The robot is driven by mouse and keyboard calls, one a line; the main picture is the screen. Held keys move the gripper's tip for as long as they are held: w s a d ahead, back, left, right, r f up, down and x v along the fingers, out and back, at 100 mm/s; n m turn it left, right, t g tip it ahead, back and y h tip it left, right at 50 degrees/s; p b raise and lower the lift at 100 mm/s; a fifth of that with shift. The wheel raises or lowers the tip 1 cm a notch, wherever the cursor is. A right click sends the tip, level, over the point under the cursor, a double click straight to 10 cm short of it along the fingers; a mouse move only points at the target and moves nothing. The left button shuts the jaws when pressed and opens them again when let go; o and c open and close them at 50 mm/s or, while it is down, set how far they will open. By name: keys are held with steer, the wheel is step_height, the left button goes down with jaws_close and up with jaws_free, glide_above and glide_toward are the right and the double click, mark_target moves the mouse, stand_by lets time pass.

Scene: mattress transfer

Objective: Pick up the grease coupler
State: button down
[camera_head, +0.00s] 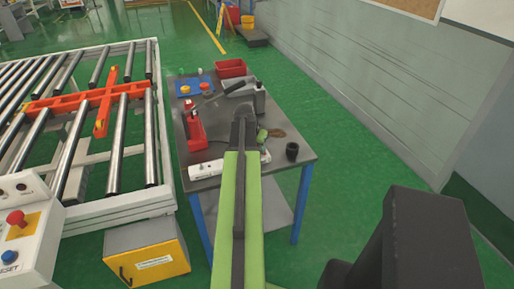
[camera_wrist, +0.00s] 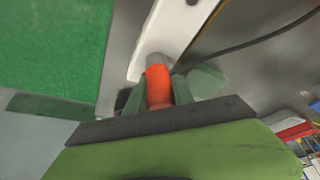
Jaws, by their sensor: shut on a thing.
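The grease coupler (camera_wrist: 158,87) shows in the wrist view as a short orange cylinder with a grey end. My gripper (camera_wrist: 157,93) is shut on it, with a green finger on each side. Its grey end points toward the white power strip (camera_wrist: 172,32); I cannot tell whether they touch. In the head view my green arm reaches over the dark table (camera_head: 291,171), and the coupler is hidden behind my arm.
On the table are a red tool (camera_head: 194,126), a red bin (camera_head: 231,68), a blue tray (camera_head: 190,90), a grey machine (camera_head: 244,92) and a black cup (camera_head: 292,151). A roller conveyor (camera_head: 115,145) stands to the left. Green floor is open to the right.

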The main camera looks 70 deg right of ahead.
steer(key=shift+r+p, duration=0.5)
steer(key=shift+p, duration=0.05)
step_height(320, 180, up, 4)
steer(key=p, duration=0.4)
steer(key=s+a+r+p, duration=0.6)
steer(key=s, duration=0.4)
step_height(320, 180, up, 8)
steer(key=p, duration=0.7)
steer(key=shift+f, duration=0.25)
